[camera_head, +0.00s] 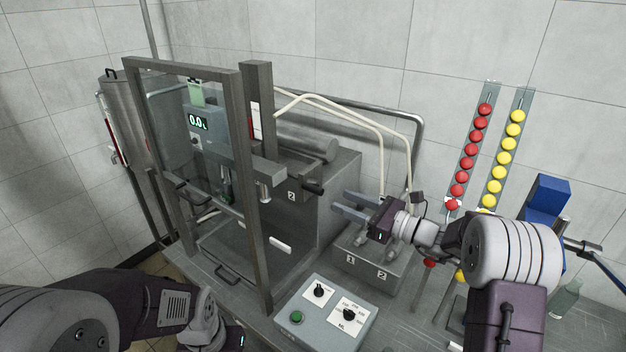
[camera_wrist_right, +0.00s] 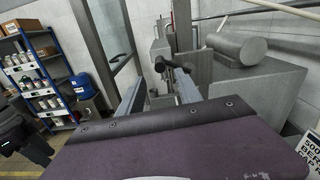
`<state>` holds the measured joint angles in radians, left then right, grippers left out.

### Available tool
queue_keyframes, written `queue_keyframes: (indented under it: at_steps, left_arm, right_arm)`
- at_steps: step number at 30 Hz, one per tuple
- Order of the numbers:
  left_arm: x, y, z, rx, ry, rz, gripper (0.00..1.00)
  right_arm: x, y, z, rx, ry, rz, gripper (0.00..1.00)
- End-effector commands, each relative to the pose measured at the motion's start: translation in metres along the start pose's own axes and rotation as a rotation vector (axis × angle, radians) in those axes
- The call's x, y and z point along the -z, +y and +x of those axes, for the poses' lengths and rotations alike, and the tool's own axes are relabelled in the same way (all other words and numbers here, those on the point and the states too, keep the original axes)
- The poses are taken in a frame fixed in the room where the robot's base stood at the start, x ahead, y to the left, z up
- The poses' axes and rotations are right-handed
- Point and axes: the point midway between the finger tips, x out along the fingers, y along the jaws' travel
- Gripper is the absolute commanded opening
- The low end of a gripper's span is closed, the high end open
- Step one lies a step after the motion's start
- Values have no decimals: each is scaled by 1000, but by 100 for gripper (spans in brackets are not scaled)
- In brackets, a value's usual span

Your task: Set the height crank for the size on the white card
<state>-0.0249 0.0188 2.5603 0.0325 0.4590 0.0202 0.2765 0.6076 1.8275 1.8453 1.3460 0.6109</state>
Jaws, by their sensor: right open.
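The height crank (camera_head: 313,187) has a black handle sticking out of the grey machine, beside a "2" label. In the right wrist view the crank (camera_wrist_right: 174,66) shows just beyond my fingertips. My right gripper (camera_head: 340,201) is open and empty, its fingers pointing at the crank from the right, apart from it. Its fingers also show in the right wrist view (camera_wrist_right: 161,76). A white card (camera_wrist_right: 311,150) with black print is cut off at the right edge there; "500" is legible, the rest is not. My left gripper (camera_head: 240,341) is mostly below the head view; its jaws are hidden.
A framed clear guard (camera_head: 257,180) stands left of the crank. A control box (camera_head: 327,316) with a green button and dials sits in front. A grey block (camera_head: 365,262) marked 1 and 2 lies below my right gripper. Red and yellow ball racks (camera_head: 471,150) stand right.

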Motion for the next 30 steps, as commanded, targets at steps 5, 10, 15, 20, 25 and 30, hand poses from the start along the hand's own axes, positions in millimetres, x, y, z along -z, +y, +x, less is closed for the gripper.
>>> queue_keyframes:
  at_steps: [5,10,15,20,25,30]
  left_arm:
    - [0,0,-5,0,0,0,36]
    - [2,0,-23,0,0,0,36]
    - [4,1,-36,0,0,0,36]
    - [4,1,-40,0,0,0,36]
    - [4,1,-39,0,0,0,36]
    - [4,1,-39,0,0,0,36]
  right_arm:
    - [-1,1,9,-3,1,1,41]
    - [-4,2,45,-6,2,0,41]
    - [-2,2,76,-4,2,0,41]
    - [0,1,90,-2,2,-1,41]
    - [1,1,91,-1,2,-1,41]
    - [1,1,91,-1,2,-1,16]
